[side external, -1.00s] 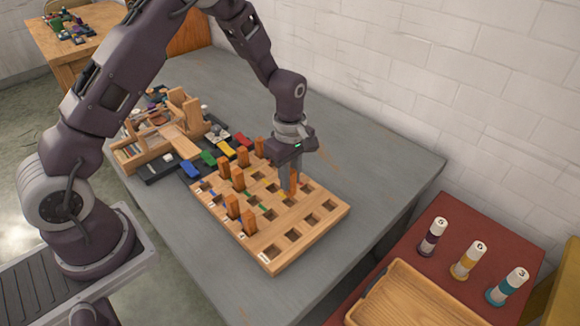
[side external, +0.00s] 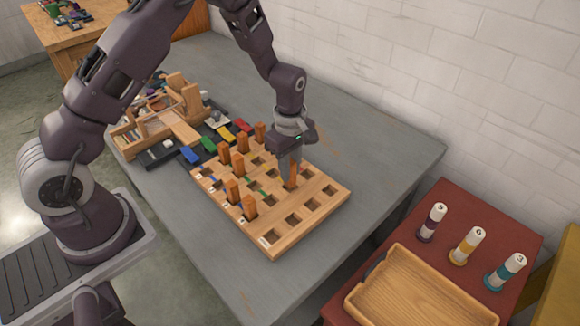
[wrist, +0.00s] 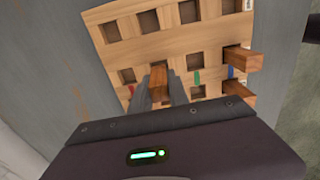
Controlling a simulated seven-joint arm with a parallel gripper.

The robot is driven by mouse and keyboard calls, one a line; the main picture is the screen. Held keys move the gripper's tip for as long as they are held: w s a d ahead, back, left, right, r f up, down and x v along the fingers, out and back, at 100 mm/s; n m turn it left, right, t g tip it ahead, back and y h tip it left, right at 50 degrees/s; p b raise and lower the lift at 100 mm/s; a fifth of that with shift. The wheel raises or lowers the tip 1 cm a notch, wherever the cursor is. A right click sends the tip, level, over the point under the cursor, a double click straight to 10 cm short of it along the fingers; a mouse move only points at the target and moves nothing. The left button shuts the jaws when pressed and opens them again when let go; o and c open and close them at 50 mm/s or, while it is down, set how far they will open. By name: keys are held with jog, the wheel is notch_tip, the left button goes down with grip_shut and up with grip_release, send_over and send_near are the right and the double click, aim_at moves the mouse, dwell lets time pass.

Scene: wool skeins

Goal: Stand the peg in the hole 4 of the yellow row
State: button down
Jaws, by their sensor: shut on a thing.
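The hole board (side external: 300,218) is light wood with rows of square holes. Several orange-brown pegs stand in its left part. My gripper (side external: 291,168) is shut on one orange-brown peg (side external: 293,181) over the board's right half. The peg looks upright, its lower end at or in a hole; the fingers hide how deep. In the wrist view my gripper (wrist: 160,92) holds the peg (wrist: 158,77) between the columns with the red mark (wrist: 130,90) and the green mark (wrist: 197,77). I see no yellow mark there; the gripper may cover it.
Blue, green, yellow and red blocks (side external: 190,155) lie on a dark strip behind the board. A wooden rack (side external: 160,125) with small items stands at the back left. A red side table (side external: 480,205) holds a wooden tray (side external: 425,305) and labelled tubes. The grey table is clear on the right.

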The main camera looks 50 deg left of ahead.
jog(key=shift+f, duration=0.1)
jog(key=shift+f, duration=0.85)
jog(key=shift+f, duration=0.45)
dwell(0.8)
jog(key=c, duration=0.8)
grip_release()
jog(key=shift+o, duration=0.2)
jog(key=shift+r, duration=3.75)
